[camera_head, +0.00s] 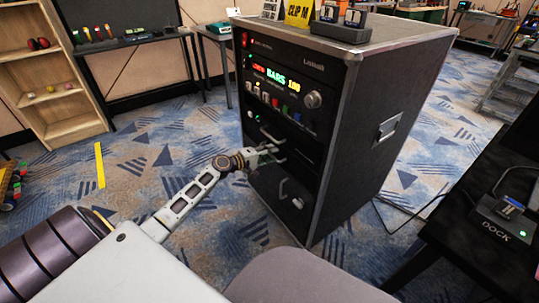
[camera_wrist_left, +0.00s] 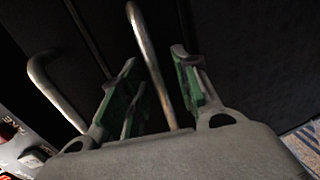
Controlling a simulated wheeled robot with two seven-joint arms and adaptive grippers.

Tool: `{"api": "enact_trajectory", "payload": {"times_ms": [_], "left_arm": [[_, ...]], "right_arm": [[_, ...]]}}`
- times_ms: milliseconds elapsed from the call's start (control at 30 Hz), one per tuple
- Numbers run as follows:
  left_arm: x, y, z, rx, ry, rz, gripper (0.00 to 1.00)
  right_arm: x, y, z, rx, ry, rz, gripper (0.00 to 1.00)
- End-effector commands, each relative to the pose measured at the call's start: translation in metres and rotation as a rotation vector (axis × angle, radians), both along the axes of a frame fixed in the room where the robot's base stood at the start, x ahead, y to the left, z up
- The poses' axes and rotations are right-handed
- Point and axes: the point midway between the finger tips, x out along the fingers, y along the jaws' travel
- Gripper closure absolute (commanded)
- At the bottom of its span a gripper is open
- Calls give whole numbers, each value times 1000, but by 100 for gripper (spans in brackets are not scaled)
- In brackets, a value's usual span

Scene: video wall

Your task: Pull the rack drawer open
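The black rack (camera_head: 372,135) with metal edges stands in the middle of the head view. Its drawer front (camera_head: 305,151) looks flush with the rack face. My left gripper (camera_head: 270,150) is at the front, by a metal handle (camera_head: 271,135). In the left wrist view my left gripper (camera_wrist_left: 155,58) is open, its green-padded fingers on either side of a metal handle bar (camera_wrist_left: 140,32). Gaps show between bar and fingers. A second bent bar (camera_wrist_left: 52,92) lies outside the left finger. My right gripper is not in view.
A lower handle (camera_head: 286,190) sits below on the rack. A dark table with a dock (camera_head: 505,220) stands at the right. A wooden shelf (camera_head: 70,127) and dark table (camera_head: 130,42) are at the back left. Carpet left of the rack is mostly clear.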

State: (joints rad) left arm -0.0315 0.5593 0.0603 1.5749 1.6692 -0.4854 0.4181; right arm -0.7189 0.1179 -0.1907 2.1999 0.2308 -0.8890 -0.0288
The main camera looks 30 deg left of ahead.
Motion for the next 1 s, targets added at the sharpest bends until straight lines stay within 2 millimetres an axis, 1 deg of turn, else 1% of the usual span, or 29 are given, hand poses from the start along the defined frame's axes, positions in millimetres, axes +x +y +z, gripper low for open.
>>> {"api": "enact_trajectory", "payload": {"times_ms": [67,100,300,333,767,1000], "left_arm": [[0,0,0,0,0,0,69],[0,0,0,0,0,0,71],[0,0,0,0,0,0,97],[0,0,0,0,0,0,100],[-1,0,0,0,1,-1,100],[-7,2,-1,-1,2,-2,100]], "right_arm": [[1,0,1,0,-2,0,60],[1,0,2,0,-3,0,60],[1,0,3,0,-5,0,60],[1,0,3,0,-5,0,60],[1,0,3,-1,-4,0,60],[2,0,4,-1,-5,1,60]]}}
